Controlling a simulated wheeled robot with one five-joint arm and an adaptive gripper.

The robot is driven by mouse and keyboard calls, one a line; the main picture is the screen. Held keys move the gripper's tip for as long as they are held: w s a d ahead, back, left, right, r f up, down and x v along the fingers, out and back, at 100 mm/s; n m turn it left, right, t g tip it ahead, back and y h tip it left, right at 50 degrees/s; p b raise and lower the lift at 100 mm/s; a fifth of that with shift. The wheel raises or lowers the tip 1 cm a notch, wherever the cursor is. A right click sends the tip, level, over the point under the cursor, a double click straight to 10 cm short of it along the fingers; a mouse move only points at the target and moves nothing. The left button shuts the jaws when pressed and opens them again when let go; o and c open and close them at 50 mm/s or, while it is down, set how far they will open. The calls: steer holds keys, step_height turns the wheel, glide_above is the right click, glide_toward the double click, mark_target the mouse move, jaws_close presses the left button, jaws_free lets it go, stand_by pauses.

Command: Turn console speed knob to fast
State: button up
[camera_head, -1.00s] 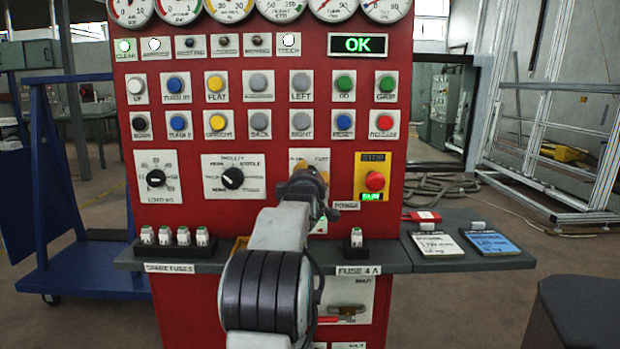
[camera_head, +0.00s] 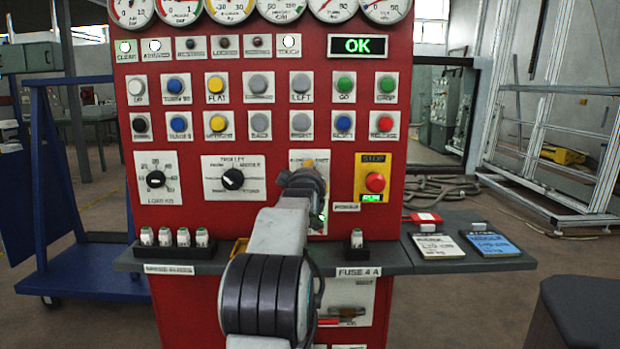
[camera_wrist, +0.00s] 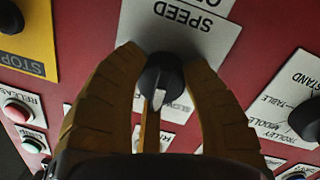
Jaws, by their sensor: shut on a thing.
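The speed knob (camera_wrist: 164,78) is a dark round knob in the middle of the wrist view, on a white plate labelled SPEED (camera_wrist: 190,25) that appears upside down. Its white pointer mark points down and slightly left in that view. The SLOW lettering lies to the right of the mark.
Left of my gripper is the trolley selector knob (camera_head: 233,179). To the right is the red stop button (camera_head: 375,182) on a yellow plate. A grey shelf (camera_head: 400,262) with fuses and cards sticks out below. A green OK display (camera_head: 358,46) is lit above.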

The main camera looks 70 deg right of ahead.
steer(key=shift+d+f+m, duration=0.1)
steer(key=shift+f+m, duration=0.4)
steer(key=shift+m, duration=0.1)
steer(key=o, duration=1)
steer(key=shift+y, duration=0.3)
steer(key=shift+c, duration=0.2)
steer(key=shift+o, duration=1.2)
steer(key=shift+w+r, duration=0.1)
steer(key=shift+r, duration=0.15)
steer(key=f+v, duration=0.1)
steer(key=v, duration=1.1)
steer(key=shift+r, duration=0.25)
